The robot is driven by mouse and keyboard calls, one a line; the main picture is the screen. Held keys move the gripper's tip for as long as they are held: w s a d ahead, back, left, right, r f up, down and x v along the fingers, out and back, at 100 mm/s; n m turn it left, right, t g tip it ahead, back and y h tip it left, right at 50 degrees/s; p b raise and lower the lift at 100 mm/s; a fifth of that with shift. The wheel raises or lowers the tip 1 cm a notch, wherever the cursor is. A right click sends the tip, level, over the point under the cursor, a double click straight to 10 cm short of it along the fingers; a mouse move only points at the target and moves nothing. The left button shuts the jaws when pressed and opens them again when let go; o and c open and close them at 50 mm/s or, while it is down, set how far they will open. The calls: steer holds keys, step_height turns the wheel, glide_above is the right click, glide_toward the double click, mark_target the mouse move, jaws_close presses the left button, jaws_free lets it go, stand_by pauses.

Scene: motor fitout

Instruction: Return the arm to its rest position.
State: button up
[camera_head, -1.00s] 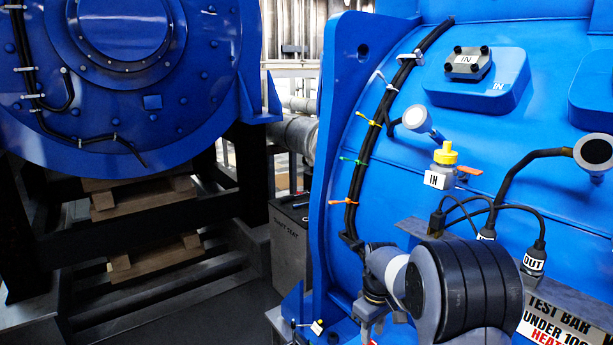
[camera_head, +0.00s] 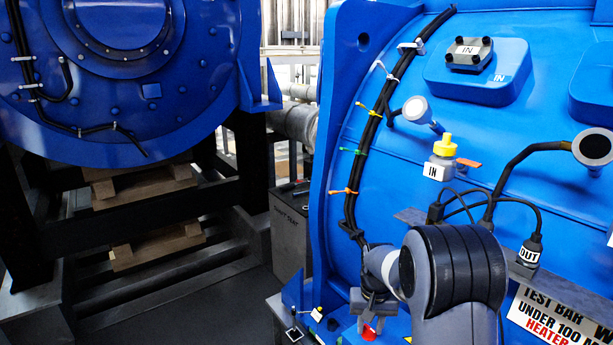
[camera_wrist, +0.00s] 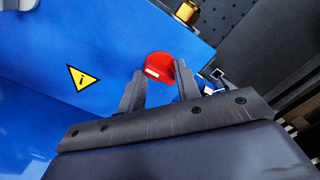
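My gripper (camera_head: 370,322) is low in the head view, in front of the blue motor housing at right (camera_head: 345,215) and pointing down. In the wrist view its two dark fingers (camera_wrist: 159,70) stand apart with a gap between them. A red rounded piece with a white mark (camera_wrist: 159,66) shows at the fingertips, and it also shows just below the fingers in the head view (camera_head: 369,333). It seems to lie beyond the tips; contact cannot be made out. My forearm covers part of the housing.
A grey cabinet (camera_head: 289,235) stands left of the housing. Another blue machine (camera_head: 110,110) is at left, with open floor before it.

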steer(key=m+p, duration=0.1)
steer(key=m, duration=0.3)
steer(key=shift+m, duration=0.4)
steer(key=m+p, duration=0.2)
steer(key=m, duration=0.3)
steer(key=shift+r, duration=1)
steer(key=shift+r, duration=0.1)
